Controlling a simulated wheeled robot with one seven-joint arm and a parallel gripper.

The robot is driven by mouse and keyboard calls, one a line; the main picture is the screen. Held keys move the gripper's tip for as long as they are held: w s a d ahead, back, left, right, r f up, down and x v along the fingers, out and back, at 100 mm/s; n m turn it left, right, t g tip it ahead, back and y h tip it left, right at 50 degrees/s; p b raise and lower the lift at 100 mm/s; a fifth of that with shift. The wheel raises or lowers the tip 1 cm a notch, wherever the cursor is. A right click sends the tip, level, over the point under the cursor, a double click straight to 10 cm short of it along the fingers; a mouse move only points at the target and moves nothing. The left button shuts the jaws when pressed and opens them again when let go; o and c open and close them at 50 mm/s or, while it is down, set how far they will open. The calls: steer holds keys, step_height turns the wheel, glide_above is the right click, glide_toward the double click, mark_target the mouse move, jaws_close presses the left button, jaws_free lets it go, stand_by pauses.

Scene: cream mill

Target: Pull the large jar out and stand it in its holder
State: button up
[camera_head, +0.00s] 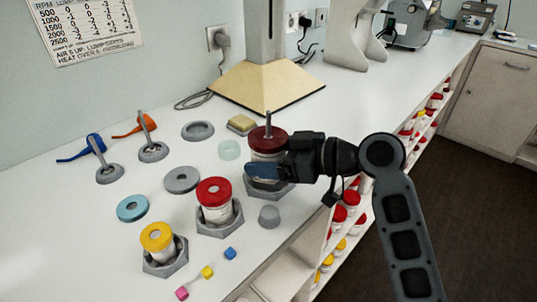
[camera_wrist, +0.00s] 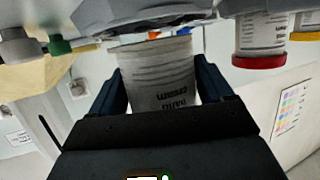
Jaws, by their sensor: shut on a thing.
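The large jar (camera_head: 266,146) is white with a dark red lid, and a thin grey rod stands up at the lid. It looks upright above the grey hexagonal holder (camera_head: 281,189) on the bench. My gripper (camera_head: 264,172) is shut around its body from the right. In the wrist view the picture is upside down: the printed jar (camera_wrist: 158,75) sits between both fingers, and its base faces the grey holder (camera_wrist: 140,12). A thin strip with orange and blue shows between them, so the jar looks slightly clear of the holder. The lid is hidden there.
A red-lidded jar (camera_head: 215,200) and a yellow-lidded jar (camera_head: 157,240) stand in holders nearby at front left. A small grey cup (camera_head: 269,217) stands close in front. Flat rings and small tools lie at left. Shelves of jars (camera_head: 341,214) sit below the bench edge.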

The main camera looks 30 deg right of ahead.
steer(key=shift+f+b, duration=0.3)
steer(key=shift+f, duration=0.1)
steer(key=o, duration=1.1)
steer(key=shift+r+p+v, duration=0.2)
steer(key=shift+p+v, duration=0.1)
steer(key=shift+v, duration=1.1)
steer(key=shift+r+p+v, duration=0.2)
steer(key=shift+p+v, duration=0.15)
steer(key=shift+v, duration=1.05)
steer(key=shift+r+p+v, duration=0.2)
steer(key=shift+p+v, duration=0.1)
steer(key=shift+v, duration=1.1)
steer(key=shift+w+a, duration=0.1)
steer(key=shift+w, duration=0.05)
